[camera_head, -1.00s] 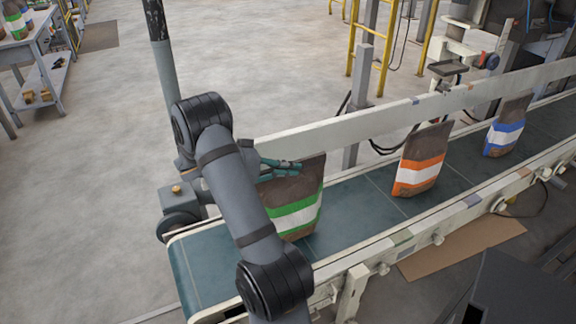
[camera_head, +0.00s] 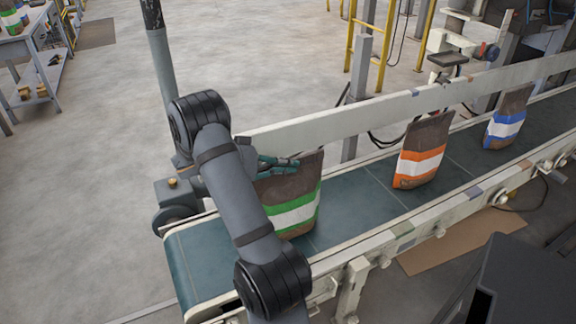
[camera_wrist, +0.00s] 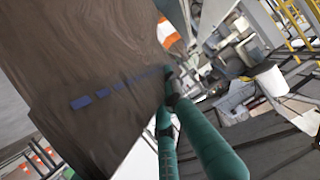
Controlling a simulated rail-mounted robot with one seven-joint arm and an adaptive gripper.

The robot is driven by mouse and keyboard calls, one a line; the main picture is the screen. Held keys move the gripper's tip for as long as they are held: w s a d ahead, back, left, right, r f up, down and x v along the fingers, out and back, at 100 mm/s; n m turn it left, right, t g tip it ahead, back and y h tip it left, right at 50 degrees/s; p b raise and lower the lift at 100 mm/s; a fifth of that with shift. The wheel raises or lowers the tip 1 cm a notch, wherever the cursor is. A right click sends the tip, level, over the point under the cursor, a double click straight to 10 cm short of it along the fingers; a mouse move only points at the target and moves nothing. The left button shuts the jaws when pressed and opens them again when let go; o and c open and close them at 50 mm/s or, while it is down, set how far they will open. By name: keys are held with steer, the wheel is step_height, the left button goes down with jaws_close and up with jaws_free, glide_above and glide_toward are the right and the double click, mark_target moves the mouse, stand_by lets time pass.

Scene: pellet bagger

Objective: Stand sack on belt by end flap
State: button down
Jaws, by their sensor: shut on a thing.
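The brown sack with green and white bands (camera_head: 293,213) stands nearly upright at the near end of the teal conveyor belt (camera_head: 195,268). Its left part is hidden behind my arm. My gripper (camera_head: 290,163) is shut on the sack's top flap, with its teal fingers across the upper edge. In the wrist view the sack's brown cloth (camera_wrist: 90,60) fills the left side, with a row of blue dashes on it. The gripper fingers (camera_wrist: 168,88) lie along its edge there. The sack's bottom appears to touch the belt, but any small gap is hard to tell.
An orange-banded sack (camera_head: 421,155) and a blue-banded sack (camera_head: 506,122) stand farther along the belt. A pale guard rail (camera_head: 345,124) runs along the far side and a white frame rail along the near side. Bare belt lies between the green and orange sacks.

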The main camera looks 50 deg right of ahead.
steer(key=shift+f+b, duration=0.35)
steer(key=shift+b, duration=0.1)
steer(key=c, duration=2.1)
jaws_free()
steer(key=shift+r, duration=0.1)
steer(key=shift+o, duration=1)
steer(key=shift+o, duration=0.5)
steer(key=shift+a, duration=0.1)
